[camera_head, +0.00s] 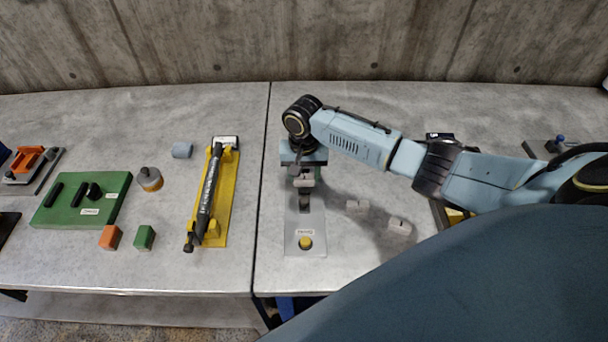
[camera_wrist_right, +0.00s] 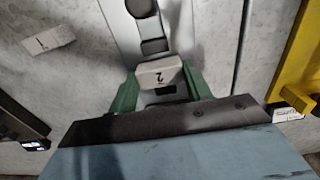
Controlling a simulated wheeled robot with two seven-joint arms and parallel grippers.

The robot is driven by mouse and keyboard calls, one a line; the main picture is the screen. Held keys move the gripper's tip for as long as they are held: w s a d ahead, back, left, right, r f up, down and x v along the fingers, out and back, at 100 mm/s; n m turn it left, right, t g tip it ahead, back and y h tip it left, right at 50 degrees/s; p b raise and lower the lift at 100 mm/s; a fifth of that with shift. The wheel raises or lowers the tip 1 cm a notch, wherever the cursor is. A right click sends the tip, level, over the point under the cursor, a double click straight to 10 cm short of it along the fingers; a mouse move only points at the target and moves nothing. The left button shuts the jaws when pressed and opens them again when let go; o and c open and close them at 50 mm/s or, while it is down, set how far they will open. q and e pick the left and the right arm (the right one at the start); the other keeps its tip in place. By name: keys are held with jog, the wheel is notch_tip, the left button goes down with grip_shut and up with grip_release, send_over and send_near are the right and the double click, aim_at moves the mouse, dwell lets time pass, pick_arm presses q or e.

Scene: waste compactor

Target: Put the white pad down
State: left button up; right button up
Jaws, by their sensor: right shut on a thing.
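The white pad (camera_wrist_right: 158,73) is a small pale block with a dark mark like a 2 on its face. It sits between the green fingers of my right gripper (camera_wrist_right: 160,88), which is shut on it. In the head view the white pad (camera_head: 306,181) shows just below my right gripper (camera_head: 304,172), over the upper part of a light grey plate (camera_head: 305,222). Whether the pad touches the plate cannot be told. The plate has a label and a round yellow spot near its front end. My left gripper is not in view.
Left of the table seam are a yellow holder (camera_head: 222,205) with a black tool, orange (camera_head: 110,237) and green (camera_head: 144,237) blocks, and a green board (camera_head: 62,213). A concrete wall stands behind.

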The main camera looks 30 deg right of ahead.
aim_at(304, 177)
jog(key=shift+f, duration=0.25)
jog(key=shift+f, duration=0.2)
jog(key=o, duration=1.1)
jog(key=shift+c, duration=0.2)
notch_tip(304, 177, up, 12)
jog(key=p, duration=0.1)
jog(key=shift+r, duration=0.25)
